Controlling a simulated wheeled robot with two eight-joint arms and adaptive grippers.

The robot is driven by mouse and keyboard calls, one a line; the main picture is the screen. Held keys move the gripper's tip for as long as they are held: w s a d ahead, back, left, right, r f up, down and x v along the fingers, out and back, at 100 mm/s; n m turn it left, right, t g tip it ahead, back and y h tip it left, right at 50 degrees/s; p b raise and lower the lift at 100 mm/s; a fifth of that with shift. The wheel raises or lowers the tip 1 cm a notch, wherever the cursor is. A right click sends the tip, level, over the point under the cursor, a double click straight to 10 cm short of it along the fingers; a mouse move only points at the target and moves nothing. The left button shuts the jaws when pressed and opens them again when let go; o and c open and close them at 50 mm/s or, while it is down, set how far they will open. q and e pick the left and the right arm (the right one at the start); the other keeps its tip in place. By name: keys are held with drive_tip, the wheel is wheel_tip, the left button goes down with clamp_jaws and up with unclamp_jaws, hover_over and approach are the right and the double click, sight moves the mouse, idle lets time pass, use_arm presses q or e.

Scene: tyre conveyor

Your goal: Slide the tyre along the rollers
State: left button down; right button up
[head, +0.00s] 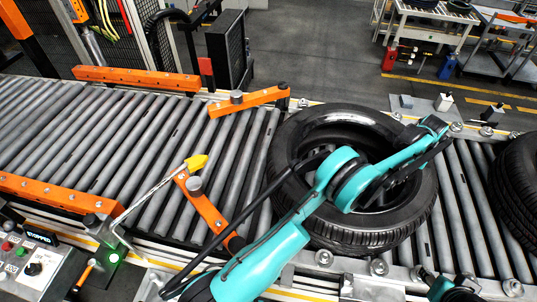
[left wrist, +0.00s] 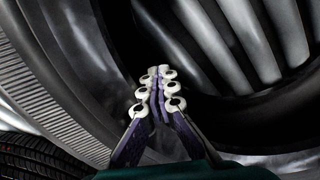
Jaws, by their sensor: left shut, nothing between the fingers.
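A large black tyre (head: 288,135) lies flat on the grey rollers (head: 150,130), right of centre in the head view. My teal left arm reaches across it and covers part of its opening. In the left wrist view my left gripper (left wrist: 159,88) is shut and empty, its pale fingertips together. They appear in front of the tyre's dark inner side, with rollers showing through the opening at the upper right. Contact with the tyre cannot be told. The fingers are not clear in the head view.
Two orange guide arms (head: 247,101) and (head: 203,208) stand left of the tyre with a gap between them. A yellow-tipped rod (head: 196,163) sits near the front one. Another tyre (head: 516,180) is at the right edge. A control box (head: 38,238) reads STOPPED. Rollers farther left are clear.

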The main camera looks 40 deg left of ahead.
use_arm(q)
drive_tip(key=shift+w+d+p, duration=0.15)
drive_tip(key=shift+w+d, duration=0.15)
drive_tip(key=shift+d, duration=0.4)
drive_tip(key=shift+w+d+p, duration=0.1)
drive_tip(key=shift+w+d, duration=0.2)
drive_tip(key=shift+d, duration=0.4)
drive_tip(key=shift+w+d+p, duration=0.15)
drive_tip(key=shift+w+d, duration=0.15)
drive_tip(key=shift+d, duration=0.4)
drive_tip(key=shift+a, duration=0.15)
drive_tip(key=p, duration=0.7)
approach(412, 179)
drive_tip(key=shift+w+a+f, duration=0.1)
drive_tip(key=shift+w+a, duration=0.65)
drive_tip(key=shift+w, duration=0.25)
